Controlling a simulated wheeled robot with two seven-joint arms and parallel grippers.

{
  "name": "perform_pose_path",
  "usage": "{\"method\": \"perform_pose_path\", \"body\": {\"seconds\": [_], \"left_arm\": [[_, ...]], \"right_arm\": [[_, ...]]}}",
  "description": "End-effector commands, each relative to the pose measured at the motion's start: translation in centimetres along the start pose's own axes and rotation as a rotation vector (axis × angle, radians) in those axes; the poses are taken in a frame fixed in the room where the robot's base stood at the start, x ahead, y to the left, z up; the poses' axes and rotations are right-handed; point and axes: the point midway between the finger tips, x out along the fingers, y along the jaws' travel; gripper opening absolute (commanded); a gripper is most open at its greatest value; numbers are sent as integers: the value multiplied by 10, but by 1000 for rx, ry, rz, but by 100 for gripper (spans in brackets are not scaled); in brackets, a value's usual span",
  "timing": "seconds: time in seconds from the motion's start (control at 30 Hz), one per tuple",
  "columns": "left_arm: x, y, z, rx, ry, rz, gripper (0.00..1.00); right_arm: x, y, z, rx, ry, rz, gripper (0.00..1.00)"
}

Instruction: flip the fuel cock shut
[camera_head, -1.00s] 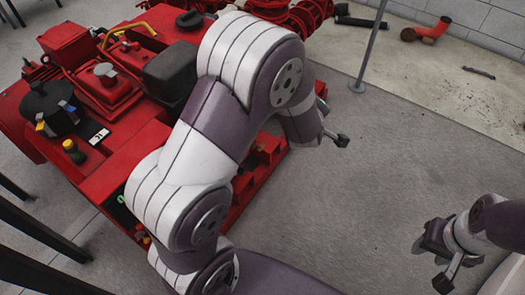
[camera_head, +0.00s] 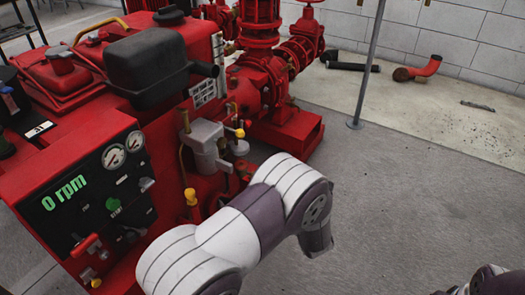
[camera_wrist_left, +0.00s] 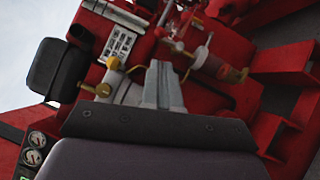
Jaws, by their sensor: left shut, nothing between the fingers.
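The red pumpset engine fills the left of the head view. On its near side is a grey metal bowl (camera_head: 208,142) with brass fittings and a small yellow-tipped handle (camera_head: 239,132). A yellow knob (camera_head: 191,196) on a red stem stands lower. I cannot tell for sure which fitting is the fuel cock. My right gripper is out of view.
A control panel (camera_head: 103,190) with gauges faces the front. A black tank (camera_head: 148,68) sits on top, and red pump pipework (camera_head: 265,75) stands behind. A grey pole (camera_head: 369,70) rises from the floor.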

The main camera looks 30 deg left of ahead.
Motion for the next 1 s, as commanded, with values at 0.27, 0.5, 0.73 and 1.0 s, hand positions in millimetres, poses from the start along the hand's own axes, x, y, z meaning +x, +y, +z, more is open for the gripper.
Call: {"method": "perform_pose_path", "body": {"seconds": [0.27, 0.5, 0.73, 1.0], "left_arm": [[56, -5, -3, -2, 5, 3, 0], [104, -6, -3, -1, 3, 2, 0], [128, -2, -1, 1, 0, 0, 0], [131, 0, -1, 2, 0, 0, 0]], "right_arm": [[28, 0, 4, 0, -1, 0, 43], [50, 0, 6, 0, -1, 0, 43], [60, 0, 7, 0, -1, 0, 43], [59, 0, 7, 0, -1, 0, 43]]}}
